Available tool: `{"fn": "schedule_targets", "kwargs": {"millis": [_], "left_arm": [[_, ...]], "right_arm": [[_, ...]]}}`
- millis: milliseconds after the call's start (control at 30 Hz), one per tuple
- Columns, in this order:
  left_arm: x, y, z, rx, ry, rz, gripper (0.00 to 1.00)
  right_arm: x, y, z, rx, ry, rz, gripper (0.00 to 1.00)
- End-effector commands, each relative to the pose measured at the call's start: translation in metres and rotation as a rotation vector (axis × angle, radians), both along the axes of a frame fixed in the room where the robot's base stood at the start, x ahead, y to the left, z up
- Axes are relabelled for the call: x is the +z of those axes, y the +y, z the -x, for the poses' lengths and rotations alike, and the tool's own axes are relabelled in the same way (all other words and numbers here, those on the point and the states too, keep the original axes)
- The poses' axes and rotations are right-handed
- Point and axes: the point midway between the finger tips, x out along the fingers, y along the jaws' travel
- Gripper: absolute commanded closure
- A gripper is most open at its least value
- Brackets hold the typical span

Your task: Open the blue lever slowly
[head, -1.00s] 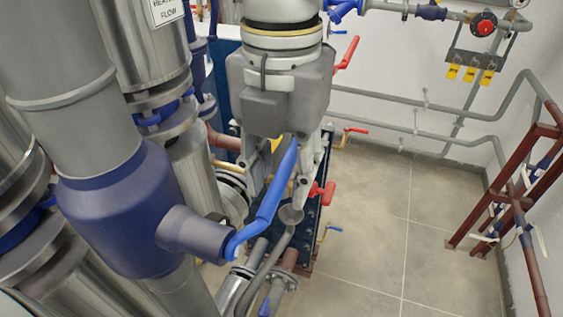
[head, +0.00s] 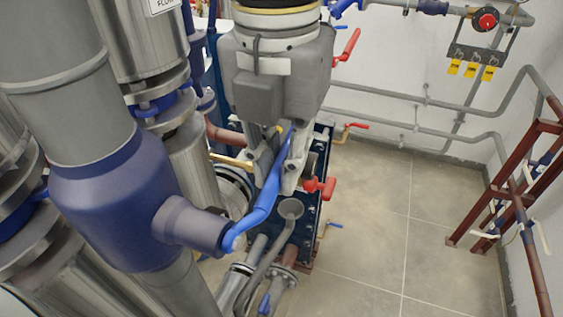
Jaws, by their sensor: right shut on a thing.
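The blue lever (head: 263,204) is in the middle of the head view. Its lower end joins the stub of a large blue valve body (head: 115,205) at the left, and it slants up and to the right. My right gripper (head: 279,178) comes down from the top centre, with its fingers on either side of the lever's upper part. It is shut on the lever. The grip hides part of the lever's upper end. My left gripper is not in the view.
Large silver pipes (head: 140,50) crowd the left. A red-brown frame (head: 505,190) stands at the right. The tiled floor (head: 375,220) between is clear.

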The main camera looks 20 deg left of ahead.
Motion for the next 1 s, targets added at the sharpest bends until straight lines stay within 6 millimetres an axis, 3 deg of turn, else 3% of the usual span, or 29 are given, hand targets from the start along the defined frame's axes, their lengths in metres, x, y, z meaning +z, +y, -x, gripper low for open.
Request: {"fn": "schedule_targets", "kwargs": {"millis": [133,433,467,633,1000], "left_arm": [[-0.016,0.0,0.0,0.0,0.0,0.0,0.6],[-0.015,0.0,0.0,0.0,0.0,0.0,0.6],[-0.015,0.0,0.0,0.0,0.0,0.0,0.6],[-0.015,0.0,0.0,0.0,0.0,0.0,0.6],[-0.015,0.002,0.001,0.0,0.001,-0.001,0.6]], "right_arm": [[0.003,0.0,0.0,-0.002,-0.067,-0.003,1.0],[0.009,0.0,0.001,-0.003,-0.078,-0.003,1.0],[0.009,0.0,0.001,-0.003,-0.078,-0.003,0.84],[0.008,0.0,0.001,-0.003,-0.076,-0.002,0.63],[0.012,0.0,0.002,-0.003,-0.075,-0.001,0.63]]}}
